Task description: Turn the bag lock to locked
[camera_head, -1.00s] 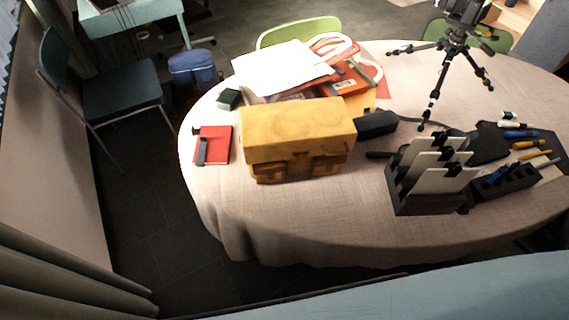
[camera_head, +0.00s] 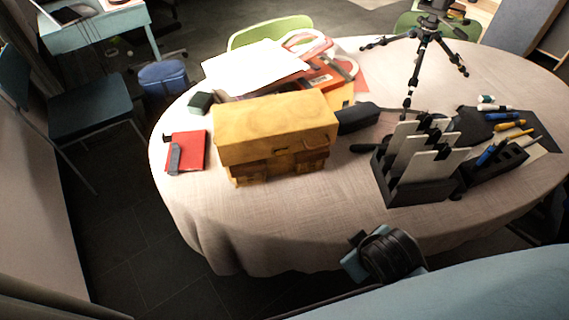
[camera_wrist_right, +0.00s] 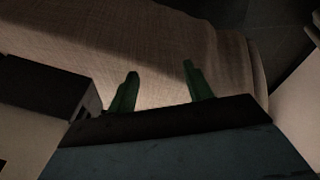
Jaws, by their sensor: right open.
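The yellow-brown bag (camera_head: 275,122) stands upright on the cloth-covered table, with its flap down and two pockets on its front. A small dark spot at the middle of the flap's lower edge seems to be the lock (camera_head: 281,151); its setting is too small to tell. My right gripper (camera_wrist_right: 160,85) is open and empty in the right wrist view, its two green fingers apart over pale cloth. In the head view part of my right arm (camera_head: 390,256) shows beyond the table's front edge, in front and right of the bag. My left gripper is out of view.
A black file holder (camera_head: 415,190) with pale cards stands right of the bag. A red notebook (camera_head: 186,152) lies left of it, papers (camera_head: 256,66) behind. A tripod (camera_head: 425,45) stands at the back right. Bare tablecloth (camera_head: 280,225) lies before the bag.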

